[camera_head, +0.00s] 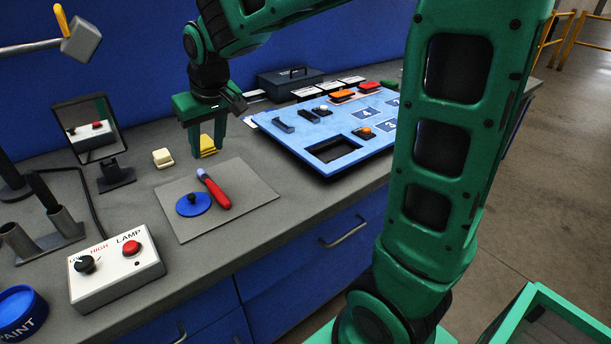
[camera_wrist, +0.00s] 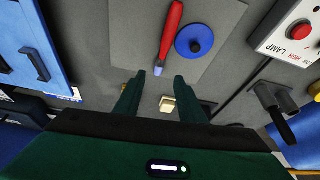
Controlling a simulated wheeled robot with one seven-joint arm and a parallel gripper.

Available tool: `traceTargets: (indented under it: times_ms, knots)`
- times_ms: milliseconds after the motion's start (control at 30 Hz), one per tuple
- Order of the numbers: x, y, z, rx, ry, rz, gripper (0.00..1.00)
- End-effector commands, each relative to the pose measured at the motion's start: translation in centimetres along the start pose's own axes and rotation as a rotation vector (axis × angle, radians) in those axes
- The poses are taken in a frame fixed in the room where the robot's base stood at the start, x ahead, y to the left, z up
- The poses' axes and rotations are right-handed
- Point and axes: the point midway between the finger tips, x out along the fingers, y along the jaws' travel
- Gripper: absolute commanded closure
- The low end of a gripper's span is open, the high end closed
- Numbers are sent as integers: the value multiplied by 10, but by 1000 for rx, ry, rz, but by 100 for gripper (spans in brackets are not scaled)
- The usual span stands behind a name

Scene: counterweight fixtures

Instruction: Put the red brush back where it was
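The red brush (camera_head: 215,190) lies on a grey mat (camera_head: 248,204), its pale blue-grey tip pointing away from the mat's near edge. It touches or nearly touches a blue disc with a dark knob (camera_head: 194,204). In the wrist view the brush (camera_wrist: 171,30) lies ahead of my fingers, tip toward them, beside the blue disc (camera_wrist: 195,40). My gripper (camera_head: 206,153) is above the counter behind the mat, fingers pointing down. In the wrist view my gripper (camera_wrist: 157,79) is open, with nothing held between the fingers; a cream block (camera_wrist: 167,104) shows below.
A yellow block (camera_head: 208,146) is by my fingers, and the cream block (camera_head: 162,158) is left of them. The blue panel (camera_head: 300,130) is right. The lamp box (camera_head: 115,270), metal tubes (camera_head: 65,222) and small screen (camera_head: 92,130) are left. Bare counter surrounds the mat.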

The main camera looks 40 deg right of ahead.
Motion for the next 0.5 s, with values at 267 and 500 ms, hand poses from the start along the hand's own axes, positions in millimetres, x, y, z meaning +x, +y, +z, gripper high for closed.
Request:
traceTargets:
  times_ms: [267,500]
  knots:
    - [-25,82,79,166,-93,88,64]
    - [-63,157,244,475,-268,151,64]
